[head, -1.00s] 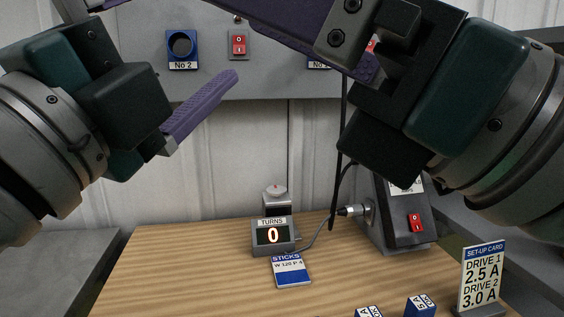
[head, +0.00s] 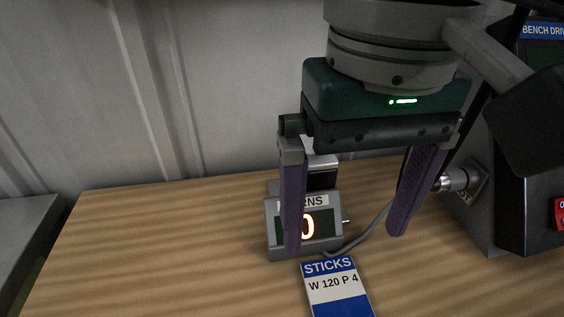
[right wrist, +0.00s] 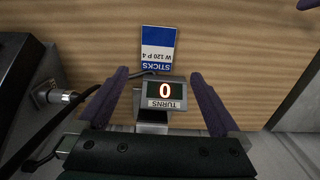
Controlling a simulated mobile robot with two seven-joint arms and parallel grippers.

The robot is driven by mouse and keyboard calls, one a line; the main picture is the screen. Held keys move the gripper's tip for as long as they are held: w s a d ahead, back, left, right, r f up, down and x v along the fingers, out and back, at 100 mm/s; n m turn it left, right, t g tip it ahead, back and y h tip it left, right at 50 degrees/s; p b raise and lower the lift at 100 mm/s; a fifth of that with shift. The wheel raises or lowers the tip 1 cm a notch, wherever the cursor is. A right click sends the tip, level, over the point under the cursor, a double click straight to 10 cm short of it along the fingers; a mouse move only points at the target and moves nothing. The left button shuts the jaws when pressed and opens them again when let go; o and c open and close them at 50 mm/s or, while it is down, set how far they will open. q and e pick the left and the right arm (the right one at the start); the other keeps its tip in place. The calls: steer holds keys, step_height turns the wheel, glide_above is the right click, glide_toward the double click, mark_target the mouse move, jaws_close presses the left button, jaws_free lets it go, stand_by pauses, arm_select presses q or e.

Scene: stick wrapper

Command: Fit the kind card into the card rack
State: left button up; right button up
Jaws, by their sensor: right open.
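The kind card (head: 337,290), blue and white and marked STICKS W 120 P 4, lies on the wooden bench in front of the turns counter. It also shows in the right wrist view (right wrist: 158,48), apart from the fingers. My right gripper (head: 345,242) is open and empty, its purple fingers pointing down. In the head view one finger covers part of the counter. In the right wrist view the gripper (right wrist: 160,75) has its fingers on either side of the counter, with the card beyond. I cannot make out a card rack for certain.
The grey turns counter (head: 328,225) reads 0, with a cable beside it. A dark drive unit (head: 510,190) with a plug stands at the right. The bench (head: 150,240) is clear on the left. A corrugated wall (head: 200,90) stands behind.

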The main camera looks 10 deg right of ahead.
mark_target(337, 292)
steer(key=f, duration=0.4)
steer(key=shift+s, duration=0.4)
steer(key=f, duration=0.5)
steer(key=shift+w+d+f, duration=0.2)
steer(key=shift+f, duration=0.1)
steer(key=c, duration=1.2)
steer(key=shift+r, duration=0.1)
steer(key=shift+c, duration=0.2)
